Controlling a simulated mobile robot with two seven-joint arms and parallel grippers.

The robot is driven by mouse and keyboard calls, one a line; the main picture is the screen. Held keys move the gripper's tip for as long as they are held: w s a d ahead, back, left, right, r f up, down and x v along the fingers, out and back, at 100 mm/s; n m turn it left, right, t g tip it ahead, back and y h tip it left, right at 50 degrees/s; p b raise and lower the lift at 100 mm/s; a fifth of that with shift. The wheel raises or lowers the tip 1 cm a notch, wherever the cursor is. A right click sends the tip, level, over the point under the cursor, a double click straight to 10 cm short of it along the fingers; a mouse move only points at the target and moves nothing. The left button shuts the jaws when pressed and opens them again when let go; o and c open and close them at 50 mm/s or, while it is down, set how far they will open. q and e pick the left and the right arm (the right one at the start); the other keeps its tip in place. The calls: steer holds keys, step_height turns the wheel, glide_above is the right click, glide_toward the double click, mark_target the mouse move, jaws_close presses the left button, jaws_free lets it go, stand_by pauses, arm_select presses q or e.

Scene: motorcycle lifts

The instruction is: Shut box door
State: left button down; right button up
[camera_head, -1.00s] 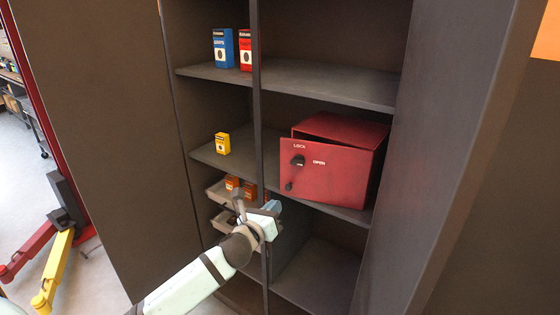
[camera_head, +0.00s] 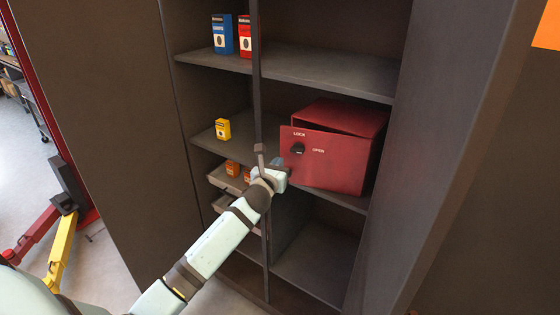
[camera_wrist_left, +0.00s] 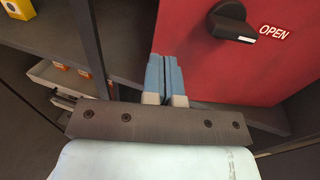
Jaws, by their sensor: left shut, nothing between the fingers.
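The red box (camera_head: 335,160) sits on the middle shelf of the cabinet. Its front door (camera_head: 313,172) stands slightly ajar, with a dark gap along the top edge. The door carries a black knob (camera_head: 297,149) and the words LOCK and OPEN; in the left wrist view the knob (camera_wrist_left: 232,22) has its pointer toward OPEN. My left gripper (camera_head: 284,168) is at the lower left of the door. In the left wrist view its blue fingers (camera_wrist_left: 165,72) are together and empty, close to the door's left edge; I cannot tell if they touch it. My right gripper is not in view.
A dark vertical post (camera_head: 257,90) stands just left of the box. Blue (camera_head: 222,34), red (camera_head: 244,36) and yellow (camera_head: 222,129) cartons stand on shelves to the left. Trays with orange cartons (camera_head: 232,168) are below. The cabinet's right panel (camera_head: 440,150) is close to the box.

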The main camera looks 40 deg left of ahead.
arm_select(q)
steer(key=shift+x, duration=0.95)
steer(key=w+h, duration=0.1)
steer(key=w, duration=0.1)
steer(key=w+a+m+h+p, duration=0.1)
steer(key=w+m+h, duration=0.1)
steer(key=w, duration=0.1)
steer(key=shift+w+a+t+h+p, duration=0.3)
steer(key=shift+w+a+h+p, duration=0.05)
steer(key=shift+w+h, duration=0.05)
steer(key=shift+w, duration=0.35)
steer(key=shift+a+r, duration=0.1)
steer(key=shift+r, duration=0.2)
steer(key=shift+r, duration=0.1)
